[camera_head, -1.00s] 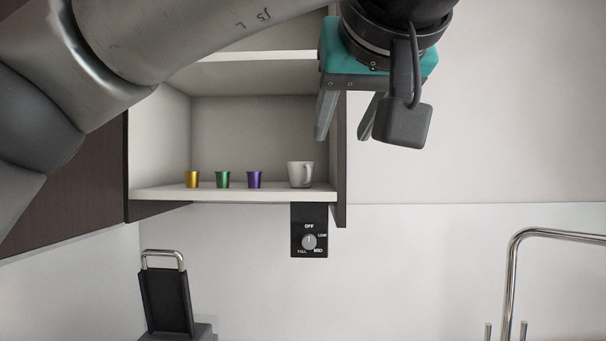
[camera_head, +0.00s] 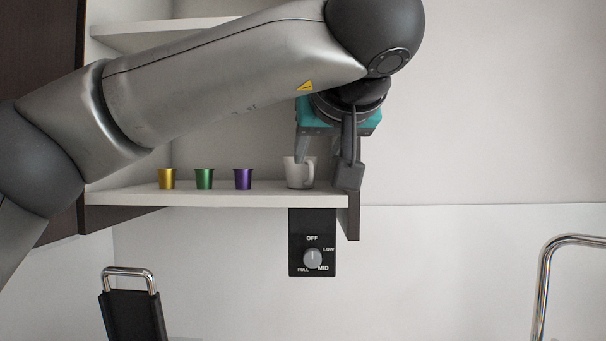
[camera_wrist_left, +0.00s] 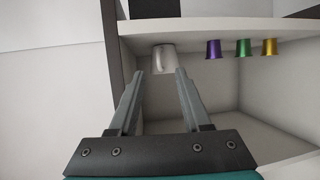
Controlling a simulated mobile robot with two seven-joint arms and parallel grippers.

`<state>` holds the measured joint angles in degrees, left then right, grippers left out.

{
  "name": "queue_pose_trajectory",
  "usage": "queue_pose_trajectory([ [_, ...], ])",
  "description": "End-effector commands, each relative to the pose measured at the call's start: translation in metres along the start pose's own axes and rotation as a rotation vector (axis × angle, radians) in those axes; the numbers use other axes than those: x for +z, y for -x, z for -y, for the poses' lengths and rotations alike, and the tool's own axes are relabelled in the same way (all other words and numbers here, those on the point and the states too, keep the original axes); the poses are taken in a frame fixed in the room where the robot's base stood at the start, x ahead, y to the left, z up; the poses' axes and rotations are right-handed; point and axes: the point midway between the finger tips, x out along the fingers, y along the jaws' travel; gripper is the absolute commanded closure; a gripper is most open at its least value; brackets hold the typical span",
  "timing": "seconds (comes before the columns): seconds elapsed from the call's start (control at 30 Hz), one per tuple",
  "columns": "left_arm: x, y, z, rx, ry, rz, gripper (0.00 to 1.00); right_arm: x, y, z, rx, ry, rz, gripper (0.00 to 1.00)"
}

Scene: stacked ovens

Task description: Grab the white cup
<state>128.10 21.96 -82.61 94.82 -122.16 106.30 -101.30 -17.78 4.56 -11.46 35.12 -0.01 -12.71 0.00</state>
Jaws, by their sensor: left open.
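The white cup (camera_head: 297,173) stands upright on the cabinet shelf, at the right end of a row, with its handle toward the right. My left gripper (camera_head: 316,158) is at the shelf opening, right at the cup in the head view, and one finger overlaps its upper part. In the left wrist view the cup (camera_wrist_left: 163,58) shows just beyond and between the fingertips of the open gripper (camera_wrist_left: 161,74). The jaws hold nothing. I cannot tell whether a finger touches the cup. My right gripper is not in view.
The shelf (camera_head: 215,199) also holds a yellow capsule (camera_head: 167,179), a green capsule (camera_head: 204,179) and a purple capsule (camera_head: 243,179) left of the cup. A black knob panel (camera_head: 312,243) hangs below.

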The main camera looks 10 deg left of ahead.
Motion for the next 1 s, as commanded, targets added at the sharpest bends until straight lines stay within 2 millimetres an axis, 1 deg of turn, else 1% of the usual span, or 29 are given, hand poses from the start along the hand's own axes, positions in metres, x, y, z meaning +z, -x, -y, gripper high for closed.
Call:
queue_pose_trajectory([
  [0.03, 0.0, -0.006, 0.0, 0.0, 0.001, 0.002, 0.52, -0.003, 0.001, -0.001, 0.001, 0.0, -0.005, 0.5],
  [0.27, -0.003, -0.021, 0.0, 0.0, 0.001, 0.001, 0.52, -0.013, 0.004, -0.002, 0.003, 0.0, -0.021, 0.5],
  [0.43, -0.013, -0.046, -0.001, -0.001, 0.001, 0.003, 0.52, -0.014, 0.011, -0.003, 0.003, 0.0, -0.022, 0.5],
  [0.57, -0.012, -0.062, -0.001, 0.0, 0.001, 0.002, 0.52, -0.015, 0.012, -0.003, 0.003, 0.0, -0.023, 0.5],
  [0.67, -0.012, -0.066, -0.001, 0.001, 0.001, -0.001, 0.52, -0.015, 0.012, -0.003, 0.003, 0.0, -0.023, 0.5],
  [0.87, -0.012, -0.066, -0.001, 0.001, 0.0, -0.001, 0.52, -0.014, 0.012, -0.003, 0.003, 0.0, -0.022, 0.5],
  [1.0, -0.012, -0.066, -0.001, 0.001, 0.0, -0.001, 0.68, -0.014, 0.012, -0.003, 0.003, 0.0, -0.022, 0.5],
])
